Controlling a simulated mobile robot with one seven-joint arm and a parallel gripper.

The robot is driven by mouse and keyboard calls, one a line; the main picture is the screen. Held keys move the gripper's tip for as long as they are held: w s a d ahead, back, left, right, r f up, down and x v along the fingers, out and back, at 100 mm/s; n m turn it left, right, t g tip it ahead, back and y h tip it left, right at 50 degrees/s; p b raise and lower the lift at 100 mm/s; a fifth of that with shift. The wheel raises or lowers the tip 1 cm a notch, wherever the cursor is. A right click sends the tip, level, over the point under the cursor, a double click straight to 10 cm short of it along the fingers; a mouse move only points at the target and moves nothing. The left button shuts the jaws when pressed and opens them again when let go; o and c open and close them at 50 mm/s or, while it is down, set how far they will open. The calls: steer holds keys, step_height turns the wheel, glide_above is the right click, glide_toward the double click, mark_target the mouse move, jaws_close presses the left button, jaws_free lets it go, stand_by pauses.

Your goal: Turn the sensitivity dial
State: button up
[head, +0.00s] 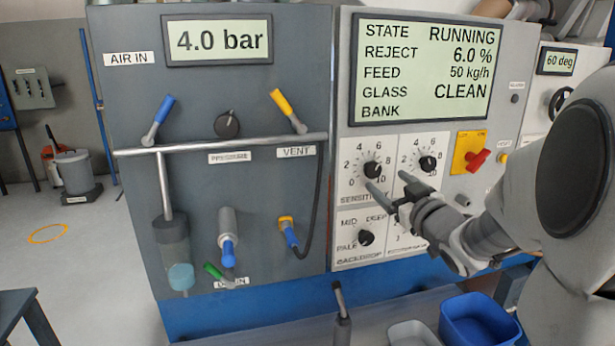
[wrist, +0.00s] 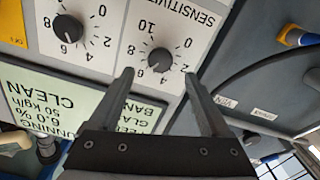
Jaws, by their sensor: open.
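The sensitivity dial (head: 373,170) is a black round knob on a white plate, with a scale from 0 to 10. Its pale mark points up and right, at about 6. It also shows in the wrist view (wrist: 160,60), upside down. My gripper (head: 388,180) is in front of the plate, with its fingers open and empty. In the wrist view my gripper (wrist: 159,75) has one fingertip to each side of the dial's line, the knob appearing just beyond the tips. Whether the fingers touch the plate cannot be told.
A similar dial (head: 428,164) sits close on the right, with a backdrop knob (head: 366,237) below. A red switch on a yellow plate (head: 469,153) is further right. The display (head: 424,68) above reads RUNNING, reject 6.0 %. A blue bin (head: 479,318) stands below.

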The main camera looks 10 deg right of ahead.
mark_target(374, 171)
steer(key=w+b, duration=0.1)
steer(key=w, duration=0.5)
steer(key=shift+w+a, duration=0.1)
steer(key=shift+w, duration=0.15)
jaws_close()
steer(key=shift+a+r+m+p, duration=0.1)
steer(key=shift+r+m+p, duration=0.15)
steer(key=shift+m+p, duration=1.4)
steer(key=shift+m, duration=0.05)
steer(key=shift+f+m, duration=0.25)
steer(key=shift+m, duration=0.55)
jaws_free()
